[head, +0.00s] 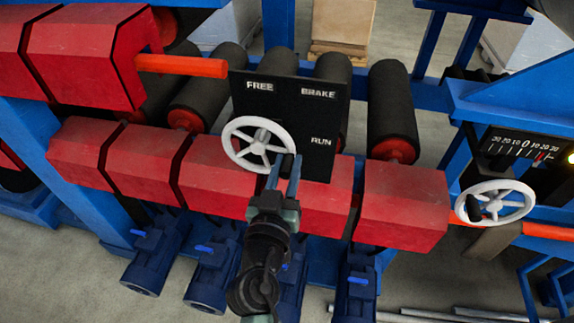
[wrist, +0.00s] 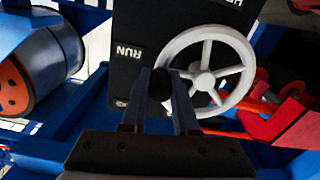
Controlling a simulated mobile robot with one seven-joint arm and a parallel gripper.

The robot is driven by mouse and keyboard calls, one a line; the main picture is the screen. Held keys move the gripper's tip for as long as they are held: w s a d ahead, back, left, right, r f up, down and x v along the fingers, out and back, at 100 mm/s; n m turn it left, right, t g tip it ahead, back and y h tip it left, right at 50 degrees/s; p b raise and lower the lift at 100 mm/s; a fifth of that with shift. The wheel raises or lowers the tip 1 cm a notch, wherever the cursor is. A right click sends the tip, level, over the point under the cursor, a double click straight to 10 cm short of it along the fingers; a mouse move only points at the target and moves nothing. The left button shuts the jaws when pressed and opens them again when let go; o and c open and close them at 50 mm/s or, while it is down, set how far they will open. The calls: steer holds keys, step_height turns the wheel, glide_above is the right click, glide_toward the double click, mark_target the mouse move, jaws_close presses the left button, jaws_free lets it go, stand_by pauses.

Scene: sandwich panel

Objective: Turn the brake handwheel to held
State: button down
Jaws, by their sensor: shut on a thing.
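The brake handwheel (head: 248,162) is white and spoked, on a black panel (head: 318,112) lettered FREE, BRAKE and RUN. My gripper (head: 285,168) is at the wheel's right side in the head view. In the wrist view my gripper (wrist: 160,100) is shut on the wheel's black handle knob (wrist: 160,84), which sits between the two fingers. I cannot read any pointer on the wheel.
A second white handwheel (head: 508,203) with a black knob stands at the right, below a dial scale (head: 520,145). Red housings (head: 400,205) and dark rollers (head: 392,105) flank the panel. Blue motors (head: 155,258) hang below. An orange bar (head: 182,66) is at upper left.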

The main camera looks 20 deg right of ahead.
steer(key=shift+f, duration=0.15)
steer(key=f+m+b, duration=0.1)
steer(key=b, duration=0.2)
steer(key=shift+f, duration=0.1)
steer(key=m+b, duration=0.1)
steer(key=b, duration=0.2)
steer(key=f+m+b, duration=0.1)
steer(key=b, duration=0.1)
steer(key=shift+a+f+b, duration=0.15)
steer(key=shift+f+b, duration=0.15)
steer(key=shift+b, duration=0.1)
steer(key=w+a+f+m+b, duration=0.3)
steer(key=m+b, duration=1.2)
steer(key=b, duration=0.9)
steer(key=shift+w+a+f+b, duration=0.35)
steer(key=shift+a+f, duration=0.1)
steer(key=shift+a, duration=0.6)
steer(key=shift+r, duration=0.1)
